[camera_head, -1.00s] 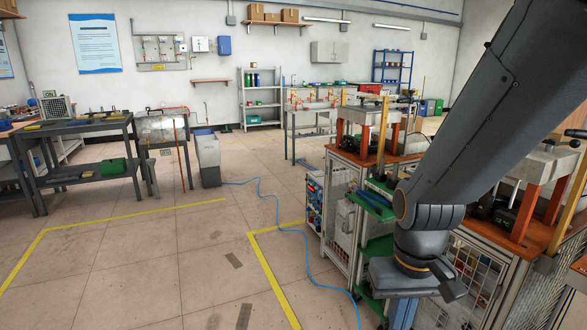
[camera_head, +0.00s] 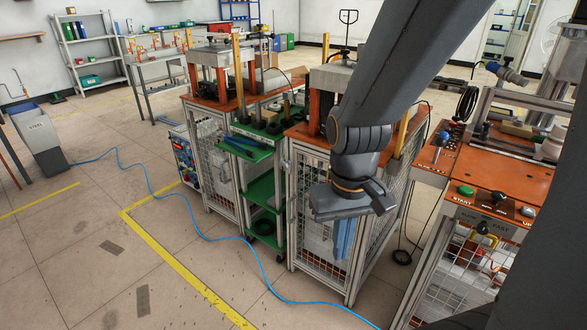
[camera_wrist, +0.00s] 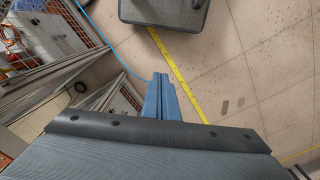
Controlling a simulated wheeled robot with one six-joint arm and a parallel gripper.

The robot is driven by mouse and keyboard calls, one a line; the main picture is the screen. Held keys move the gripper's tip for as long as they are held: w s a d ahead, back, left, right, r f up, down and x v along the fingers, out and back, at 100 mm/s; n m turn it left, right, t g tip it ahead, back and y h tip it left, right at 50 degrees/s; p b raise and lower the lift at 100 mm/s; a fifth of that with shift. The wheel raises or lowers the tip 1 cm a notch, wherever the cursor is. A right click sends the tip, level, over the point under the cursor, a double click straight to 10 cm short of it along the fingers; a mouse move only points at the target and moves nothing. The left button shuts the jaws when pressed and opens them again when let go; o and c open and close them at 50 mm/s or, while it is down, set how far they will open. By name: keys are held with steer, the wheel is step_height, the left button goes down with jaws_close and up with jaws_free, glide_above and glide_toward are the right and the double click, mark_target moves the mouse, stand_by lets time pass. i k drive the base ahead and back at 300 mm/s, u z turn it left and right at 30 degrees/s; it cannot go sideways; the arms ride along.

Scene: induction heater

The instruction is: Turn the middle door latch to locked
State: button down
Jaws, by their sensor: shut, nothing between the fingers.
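The middle station's mesh door (camera_head: 318,238) shows in the head view, partly hidden behind my forearm and gripper. I cannot make out its latch clearly in either view. My gripper (camera_head: 340,258) hangs pointing down in front of this door, its blue fingers together and empty. In the wrist view the shut fingers (camera_wrist: 161,84) point away over the floor, with mesh panels to their left. The fingers do not visibly touch anything there.
A green-shelved cart (camera_head: 262,190) stands left of the middle station. The right station (camera_head: 500,185) has START and UP buttons. A blue cable (camera_head: 205,238) crosses the floor beside a yellow line (camera_head: 180,270). The floor at lower left is open.

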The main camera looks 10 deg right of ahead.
mark_target(284, 166)
steer(key=k, duration=0.5)
steer(key=u, duration=1.4)
steer(key=i, duration=1.15)
steer(key=z, duration=1.85)
